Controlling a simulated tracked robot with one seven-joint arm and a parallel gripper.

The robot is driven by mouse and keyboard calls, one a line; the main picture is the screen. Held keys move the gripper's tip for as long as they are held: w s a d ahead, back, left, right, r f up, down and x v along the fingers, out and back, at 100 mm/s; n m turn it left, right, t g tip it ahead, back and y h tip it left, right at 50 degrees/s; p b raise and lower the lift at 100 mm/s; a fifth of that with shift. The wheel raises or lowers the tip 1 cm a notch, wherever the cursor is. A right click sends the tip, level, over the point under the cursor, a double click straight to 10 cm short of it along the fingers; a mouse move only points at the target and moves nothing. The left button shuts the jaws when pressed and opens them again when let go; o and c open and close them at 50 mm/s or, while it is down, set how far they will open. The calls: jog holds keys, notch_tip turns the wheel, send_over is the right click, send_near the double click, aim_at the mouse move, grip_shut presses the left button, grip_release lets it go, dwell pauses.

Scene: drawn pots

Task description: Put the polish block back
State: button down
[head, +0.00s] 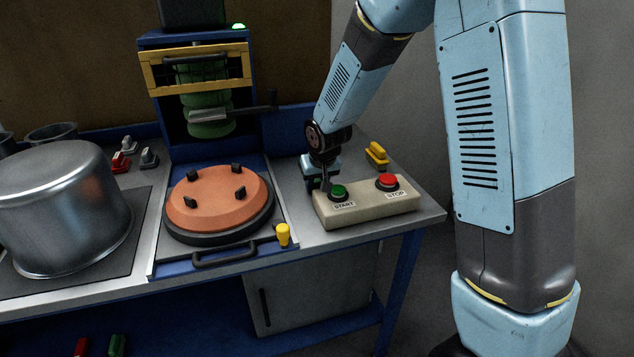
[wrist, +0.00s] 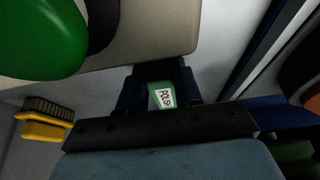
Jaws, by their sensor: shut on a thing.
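The polish block (wrist: 162,96) shows in the wrist view as a small green block with a white label reading "POLISH". My gripper (wrist: 163,84) is shut on it, with a dark finger on each side. In the head view my gripper (head: 318,182) is low over the right part of the bench, just behind the left end of the button box (head: 365,206). There the block cannot be made out. Whether it touches the bench is not clear.
A yellow brush (head: 377,155) lies behind the button box. An orange disc with black lugs (head: 219,199) sits mid-bench before the blue press (head: 153,42). A large metal pot (head: 60,215) stands left. Red (head: 121,163) and grey (head: 148,157) pieces lie behind it.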

jog(key=shift+s+f, duration=0.1)
jog(key=shift+f, duration=0.05)
jog(key=shift+s+d+f, duration=0.1)
jog(key=shift+s+f, duration=0.15)
jog(key=shift+f, duration=0.2)
jog(key=c, duration=1.1)
grip_release()
jog(key=o, duration=0.3)
jog(key=shift+r, duration=0.1)
jog(key=shift+w+r, duration=0.1)
jog(key=shift+r, duration=0.1)
jog(key=w+v, duration=0.1)
jog(key=v, duration=1)
jog(key=s+d+r+m, duration=0.2)
jog(key=s+d+r, duration=0.9)
jog(key=d+r, duration=0.15)
jog(key=shift+m+t+h, duration=0.5)
jog(key=shift+m+h, duration=0.1)
jog(key=shift+h, duration=0.1)
jog(key=s+d, duration=0.2)
jog(key=s, duration=0.3)
jog(key=s+d+r, duration=0.1)
jog(key=s+d, duration=0.2)
jog(key=s, duration=0.2)
jog(key=s+d+r, duration=0.1)
jog(key=s+d, duration=0.1)
jog(key=s, duration=0.3)
jog(key=shift+d+r, duration=0.15)
jog(key=shift+d, duration=0.15)
